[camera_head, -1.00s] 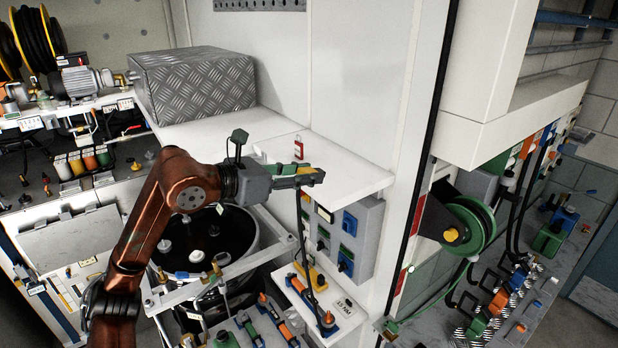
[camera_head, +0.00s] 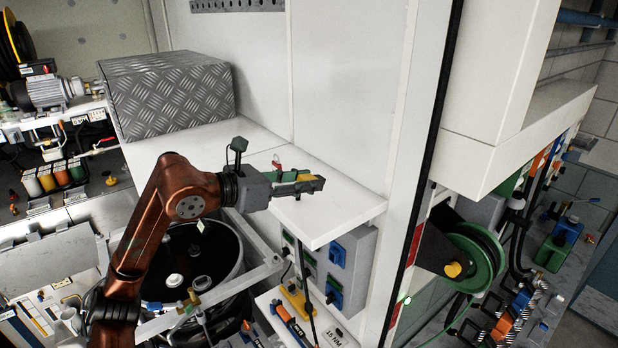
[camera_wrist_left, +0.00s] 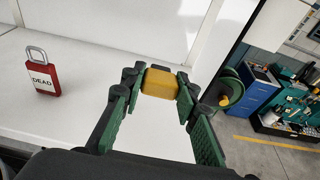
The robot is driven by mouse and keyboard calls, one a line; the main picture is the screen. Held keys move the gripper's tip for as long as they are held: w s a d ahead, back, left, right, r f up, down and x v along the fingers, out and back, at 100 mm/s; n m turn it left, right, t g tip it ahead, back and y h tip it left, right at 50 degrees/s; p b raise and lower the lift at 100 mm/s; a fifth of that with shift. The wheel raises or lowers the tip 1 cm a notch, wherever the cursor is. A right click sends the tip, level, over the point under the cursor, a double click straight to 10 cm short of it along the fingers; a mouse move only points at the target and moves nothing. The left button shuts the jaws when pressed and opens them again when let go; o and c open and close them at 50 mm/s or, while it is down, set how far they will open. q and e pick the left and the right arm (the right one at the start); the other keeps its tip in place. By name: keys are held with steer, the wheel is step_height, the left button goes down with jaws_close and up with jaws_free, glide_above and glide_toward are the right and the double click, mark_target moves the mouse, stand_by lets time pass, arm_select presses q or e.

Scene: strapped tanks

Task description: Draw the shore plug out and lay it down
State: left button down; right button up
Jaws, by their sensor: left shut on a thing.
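My left gripper (camera_head: 308,184) is shut on a yellow block, which I take to be the shore plug (camera_head: 305,177). The block also shows between the fingertips in the left wrist view (camera_wrist_left: 158,82). The gripper is over the white shelf (camera_head: 345,207); I cannot tell whether the plug touches it. A dark cable (camera_head: 303,262) hangs in front of the grey socket panel (camera_head: 361,265) below the shelf; whether it joins the plug is hidden. The panel carries blue-fronted sockets (camera_head: 336,254). My right gripper is not in view.
A red padlock marked DEAD (camera_wrist_left: 42,77) stands on the shelf, left of the gripper in the wrist view. A chequer-plate box (camera_head: 170,95) is at the back left of the shelf. A green hose reel (camera_head: 475,262) is to the right. The shelf's front right is clear.

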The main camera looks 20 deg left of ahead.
mark_target(306, 209)
arm_select(q)
steer(key=shift+s+a+f, duration=0.1)
steer(key=shift+s+f, duration=0.25)
steer(key=shift+f, duration=0.05)
steer(key=shift+w+f+b, duration=0.75)
steer(key=shift+f, duration=0.35)
step_height(306, 209, down, 2)
steer(key=shift+s+f+b, duration=0.1)
steer(key=shift+b, duration=0.55)
steer(key=shift+s+f, duration=0.1)
steer(key=shift+s, duration=0.1)
steer(key=shift+w+f, duration=0.25)
steer(key=shift+w, duration=0.05)
steer(key=c, duration=1.7)
jaws_free()
steer(key=shift+s+r, duration=0.15)
steer(key=shift+s, duration=0.05)
steer(key=shift+c, duration=0.2)
steer(key=o, duration=0.3)
steer(key=shift+w, duration=0.2)
steer(key=shift+o, duration=0.2)
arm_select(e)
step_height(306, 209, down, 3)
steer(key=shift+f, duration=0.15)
